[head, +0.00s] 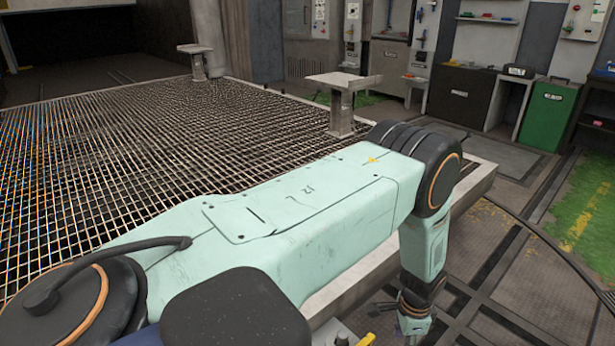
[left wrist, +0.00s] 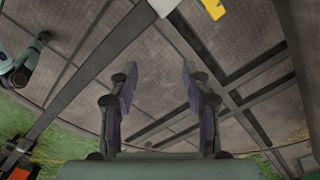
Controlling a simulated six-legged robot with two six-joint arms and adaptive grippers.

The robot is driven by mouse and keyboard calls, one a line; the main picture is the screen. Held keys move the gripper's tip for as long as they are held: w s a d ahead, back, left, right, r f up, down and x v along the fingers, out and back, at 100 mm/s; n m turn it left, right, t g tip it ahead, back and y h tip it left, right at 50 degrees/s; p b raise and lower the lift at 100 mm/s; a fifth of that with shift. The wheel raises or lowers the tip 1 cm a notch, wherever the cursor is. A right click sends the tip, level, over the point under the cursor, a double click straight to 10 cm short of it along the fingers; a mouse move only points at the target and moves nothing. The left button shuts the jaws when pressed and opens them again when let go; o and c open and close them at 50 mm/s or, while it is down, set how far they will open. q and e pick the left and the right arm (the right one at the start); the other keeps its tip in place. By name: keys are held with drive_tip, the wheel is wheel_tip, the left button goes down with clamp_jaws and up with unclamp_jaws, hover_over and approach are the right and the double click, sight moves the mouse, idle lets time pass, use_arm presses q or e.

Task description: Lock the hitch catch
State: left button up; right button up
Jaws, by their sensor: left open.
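My left arm crosses the head view from the lower left and bends down at the right. Its gripper (head: 412,328) is at the bottom of the view, small and partly cut off. In the left wrist view my left gripper (left wrist: 158,72) is open, with only floor showing between its fingers. A yellow part (left wrist: 214,8) shows at the top edge of that view, beside a pale block (left wrist: 163,5) and beyond the fingertips. A yellow piece (head: 366,340) also shows at the bottom edge of the head view, left of the gripper. I cannot tell whether either is the hitch catch. My right gripper is not in view.
A metal grating deck (head: 90,150) fills the left, with a flat-topped post (head: 342,105) near its edge. Cabinets, including a green one (head: 547,115), stand at the back right. Dark metal strips cross the floor (head: 500,260). An orange and black object (left wrist: 15,155) lies lower left in the wrist view.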

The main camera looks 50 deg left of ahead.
use_arm(q)
drive_tip(key=s+r+n+p, duration=0.2)
drive_tip(key=s+r, duration=0.1)
drive_tip(key=s, duration=0.6)
drive_tip(key=s+d+r+n+p, duration=0.1)
drive_tip(key=s+r+n+p, duration=0.2)
drive_tip(key=s, duration=0.7)
drive_tip(key=s+d+r+n+p, duration=0.1)
drive_tip(key=s+r, duration=0.3)
drive_tip(key=s, duration=0.6)
drive_tip(key=shift+s+d+r+n+p, duration=0.15)
drive_tip(key=shift+s+r+n+p, duration=0.15)
drive_tip(key=shift+n+p, duration=0.55)
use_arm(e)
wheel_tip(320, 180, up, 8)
use_arm(q)
drive_tip(key=shift+r, duration=0.1)
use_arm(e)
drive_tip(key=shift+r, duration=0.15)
